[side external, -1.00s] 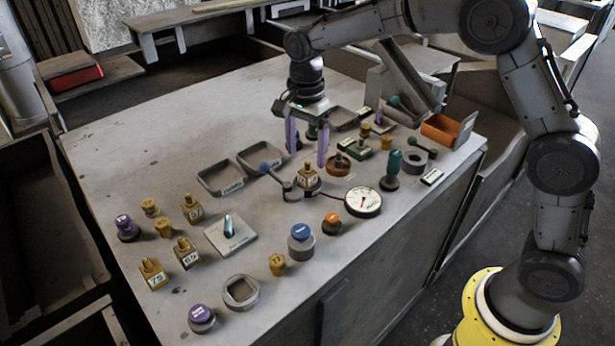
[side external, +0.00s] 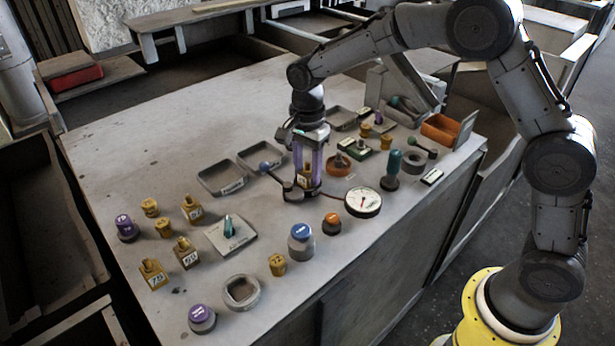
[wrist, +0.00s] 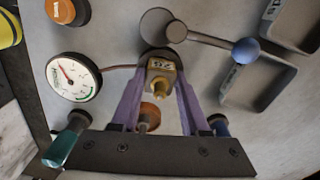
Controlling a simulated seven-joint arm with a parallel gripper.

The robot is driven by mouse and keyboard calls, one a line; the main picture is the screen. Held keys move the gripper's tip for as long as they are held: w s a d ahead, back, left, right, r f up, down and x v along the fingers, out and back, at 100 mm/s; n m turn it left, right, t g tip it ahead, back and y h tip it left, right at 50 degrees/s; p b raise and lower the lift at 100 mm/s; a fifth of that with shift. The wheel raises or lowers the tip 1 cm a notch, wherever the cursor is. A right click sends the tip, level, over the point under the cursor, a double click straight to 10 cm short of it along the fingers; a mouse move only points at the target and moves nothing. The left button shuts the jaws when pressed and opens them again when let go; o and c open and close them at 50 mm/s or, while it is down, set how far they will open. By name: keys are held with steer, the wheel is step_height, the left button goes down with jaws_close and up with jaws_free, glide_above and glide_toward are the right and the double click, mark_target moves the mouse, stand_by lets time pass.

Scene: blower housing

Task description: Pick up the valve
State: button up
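The valve appears to be the small brass piece with a white number label and a narrow top (side external: 305,178). It stands upright on the table beside the dark round hub of a ball-ended lever. In the wrist view the brass piece (wrist: 161,75) sits between the fingertips. My gripper (side external: 308,182) points down with its two purple fingers on either side of the piece, low near the tabletop. The fingers look spread, with little or no gap at the sides of the piece; contact is not clear. The gripper also shows in the wrist view (wrist: 162,85).
The lever with a blue ball (wrist: 245,50) lies close by. A dial gauge (side external: 362,202) stands to the right, a teal-handled tool (side external: 391,168) beyond it. Grey trays (side external: 221,178) lie to the left. Several similar brass pieces (side external: 186,253) stand at the front left. The back left table is clear.

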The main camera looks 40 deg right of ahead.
jaws_close()
steer(key=shift+r, duration=0.1)
